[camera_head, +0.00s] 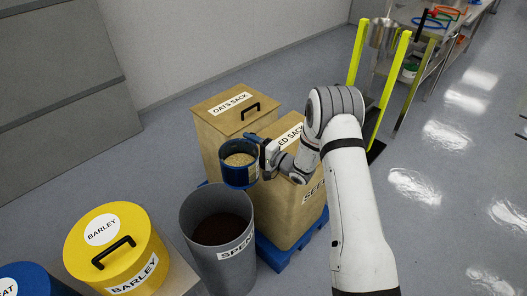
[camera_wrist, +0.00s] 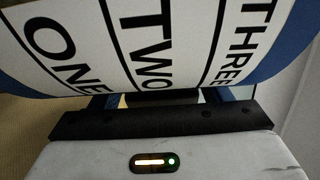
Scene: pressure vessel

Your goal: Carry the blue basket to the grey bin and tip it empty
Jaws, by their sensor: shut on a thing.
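The blue basket (camera_head: 237,176) is held up in the head view, roughly upright, with pale grain-like contents visible at its top. In the wrist view its side (camera_wrist: 145,45) fills the upper part, with a white label reading ONE, TWO, THREE. My gripper (camera_head: 259,151) is shut on the basket at its right side; the fingertips are largely hidden. The grey bin (camera_head: 204,236) stands open below the basket in the picture, with dark brown material inside and a partly readable label starting SPEN. The basket appears just behind the bin's far rim; its exact height above it is unclear.
Two tan sack boxes, the oats box (camera_head: 214,128) and the seed box (camera_head: 298,215), stand close behind and right of the bin. A yellow barley drum (camera_head: 118,250) is at its left. Yellow posts (camera_head: 390,90) stand at the back. The floor at right is clear.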

